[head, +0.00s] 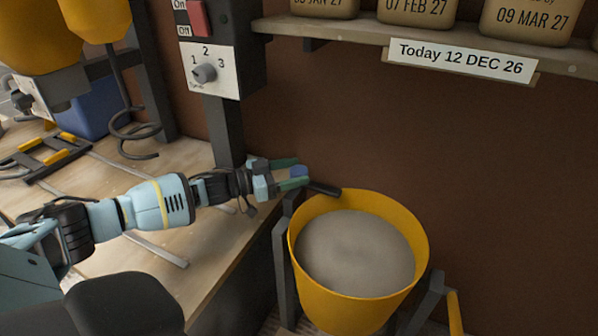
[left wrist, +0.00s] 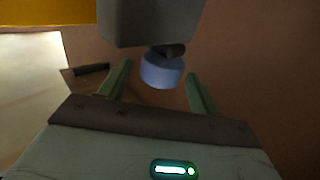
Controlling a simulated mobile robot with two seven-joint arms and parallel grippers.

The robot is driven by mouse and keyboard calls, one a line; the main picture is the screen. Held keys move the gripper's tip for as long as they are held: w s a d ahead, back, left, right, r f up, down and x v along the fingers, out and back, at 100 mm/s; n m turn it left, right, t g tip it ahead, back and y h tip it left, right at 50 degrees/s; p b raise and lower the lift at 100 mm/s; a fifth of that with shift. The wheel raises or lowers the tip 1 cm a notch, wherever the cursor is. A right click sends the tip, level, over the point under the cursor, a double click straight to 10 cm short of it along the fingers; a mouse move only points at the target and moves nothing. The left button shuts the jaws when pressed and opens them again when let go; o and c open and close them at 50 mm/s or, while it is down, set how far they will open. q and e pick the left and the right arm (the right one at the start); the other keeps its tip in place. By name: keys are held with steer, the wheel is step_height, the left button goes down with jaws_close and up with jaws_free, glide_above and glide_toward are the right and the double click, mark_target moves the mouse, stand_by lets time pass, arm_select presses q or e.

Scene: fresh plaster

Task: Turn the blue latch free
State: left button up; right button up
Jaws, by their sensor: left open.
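The blue latch (head: 299,171) is a small round blue knob at the left rim of the yellow tub (head: 310,285). The tub holds grey plaster (head: 355,255) and sits upright between dark supports. My left gripper (head: 298,175) is open, with its green fingertips on either side of the latch. In the left wrist view the latch (left wrist: 162,71) shows between the open fingers (left wrist: 160,74), with gaps at both sides. It hangs from a dark stem under a grey block (left wrist: 150,22). My right gripper is not in view.
A wooden bench (head: 130,225) with metal rails lies under my left arm. A post with a dial panel (head: 210,70) stands behind the gripper. A shelf (head: 350,34) with dated containers runs along the brown wall. A blue box (head: 85,108) is at the left.

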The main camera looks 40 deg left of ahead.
arm_select(q)
steer(key=shift+w+d, duration=0.35)
steer(key=shift+w, duration=0.25)
steer(key=shift+w+d, duration=0.1)
steer(key=shift+w, duration=0.1)
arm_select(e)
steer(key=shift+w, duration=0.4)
arm_select(q)
steer(key=shift+c, duration=0.4)
